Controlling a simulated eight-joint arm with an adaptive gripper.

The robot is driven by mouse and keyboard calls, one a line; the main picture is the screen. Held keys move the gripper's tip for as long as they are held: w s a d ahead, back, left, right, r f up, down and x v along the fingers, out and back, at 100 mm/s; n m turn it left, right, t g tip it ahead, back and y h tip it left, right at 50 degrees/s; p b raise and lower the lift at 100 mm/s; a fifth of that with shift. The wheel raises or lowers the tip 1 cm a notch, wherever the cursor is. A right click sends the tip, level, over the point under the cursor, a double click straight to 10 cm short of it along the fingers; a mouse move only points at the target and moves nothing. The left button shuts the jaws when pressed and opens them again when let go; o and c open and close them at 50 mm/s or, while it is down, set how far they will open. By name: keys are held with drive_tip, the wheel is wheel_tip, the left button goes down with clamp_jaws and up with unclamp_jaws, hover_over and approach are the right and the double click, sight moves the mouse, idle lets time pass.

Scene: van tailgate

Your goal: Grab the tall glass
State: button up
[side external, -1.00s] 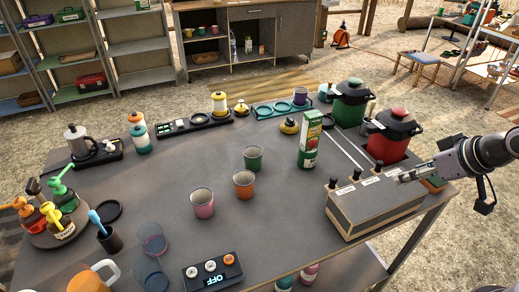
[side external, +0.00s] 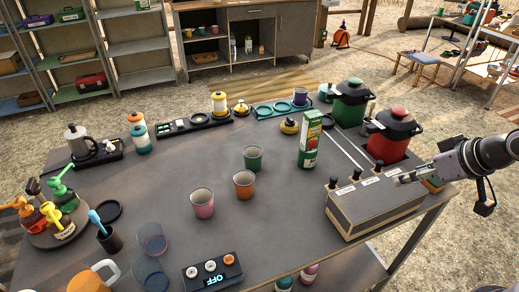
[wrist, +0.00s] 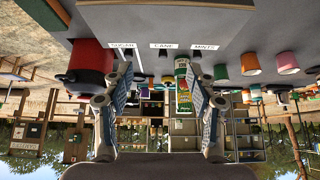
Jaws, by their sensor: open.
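Two see-through glasses stand at the front left of the grey table: a clear glass (side external: 152,238) and, nearer the front edge, a bluish glass (side external: 150,275). I cannot tell which is taller. My gripper (side external: 405,178) is at the right side of the table, beside and just above the divided box, far from both glasses. In the wrist view, which is upside down, my gripper (wrist: 158,100) has its two fingers apart with nothing held between them. I cannot make out the glasses in that view.
A pink cup (side external: 203,203), an orange cup (side external: 244,185) and a green cup (side external: 253,158) stand mid-table. A switch panel (side external: 212,271) lies right of the glasses.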

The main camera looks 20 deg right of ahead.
drive_tip(key=shift+o, duration=0.4)
drive_tip(key=o, duration=0.4)
drive_tip(key=shift+c, duration=0.2)
drive_tip(key=w+a+r+n+g+y, duration=0.1)
drive_tip(key=w+a+r+n, duration=0.25)
drive_tip(key=a, duration=0.25)
drive_tip(key=w+a+r+n+g+y, duration=0.1)
drive_tip(key=w+a+r+n, duration=0.1)
drive_tip(key=w+a, duration=0.4)
drive_tip(key=n+g+y, duration=0.2)
drive_tip(key=n+g, duration=0.3)
drive_tip(key=n, duration=0.8)
hover_over(144, 278)
drive_tip(key=s+d, duration=0.2)
drive_tip(key=shift+m, duration=0.25)
drive_tip(key=f, duration=1.4)
drive_tip(key=shift+w+d, duration=0.1)
drive_tip(key=shift+d, duration=0.1)
drive_tip(key=shift+w+x, duration=0.15)
drive_tip(key=shift+x, duration=1.4)
drive_tip(key=shift+w+x, duration=0.15)
drive_tip(key=shift+x, duration=1.4)
